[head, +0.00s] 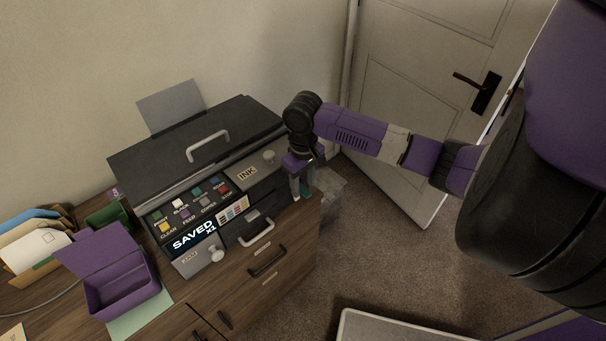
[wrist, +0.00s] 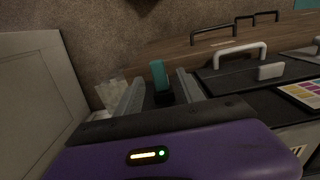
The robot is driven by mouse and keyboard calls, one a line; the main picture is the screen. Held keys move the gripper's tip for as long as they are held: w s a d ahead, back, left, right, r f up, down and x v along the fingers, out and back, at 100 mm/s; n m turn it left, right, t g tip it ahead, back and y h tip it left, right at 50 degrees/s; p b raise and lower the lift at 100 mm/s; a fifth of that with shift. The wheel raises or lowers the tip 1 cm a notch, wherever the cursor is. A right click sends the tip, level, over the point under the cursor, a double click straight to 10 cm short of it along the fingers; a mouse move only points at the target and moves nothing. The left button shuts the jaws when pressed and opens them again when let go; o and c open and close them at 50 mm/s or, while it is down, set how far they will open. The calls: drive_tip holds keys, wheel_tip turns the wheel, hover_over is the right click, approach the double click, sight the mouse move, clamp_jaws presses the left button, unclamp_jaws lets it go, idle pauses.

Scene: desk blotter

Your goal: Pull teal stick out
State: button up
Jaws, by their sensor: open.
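The teal stick (wrist: 158,73) stands out in the wrist view, with a black part at its near end. It lies between the two grey fingers of my gripper (wrist: 159,78), with a gap on each side. My gripper is open and does not hold it. In the head view, my gripper (head: 302,193) points down at the right side of the black printer (head: 185,165), and a bit of teal shows at its fingertips. Where the stick meets the printer is hidden there.
The printer stands on a wooden drawer cabinet (head: 290,262). An open purple box (head: 122,293) and a file holder (head: 35,250) are to its left. A door (head: 415,110) stands behind my arm. The carpet (head: 385,250) right of the cabinet is mostly clear.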

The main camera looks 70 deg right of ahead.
drive_tip(key=shift+f, duration=0.5)
clamp_jaws()
drive_tip(key=shift+s, duration=0.1)
drive_tip(key=s+a+p, duration=0.2)
drive_tip(key=s+a, duration=0.1)
drive_tip(key=s, duration=0.2)
drive_tip(key=shift+a, duration=0.15)
idle(1.0)
drive_tip(key=shift+r, duration=0.1)
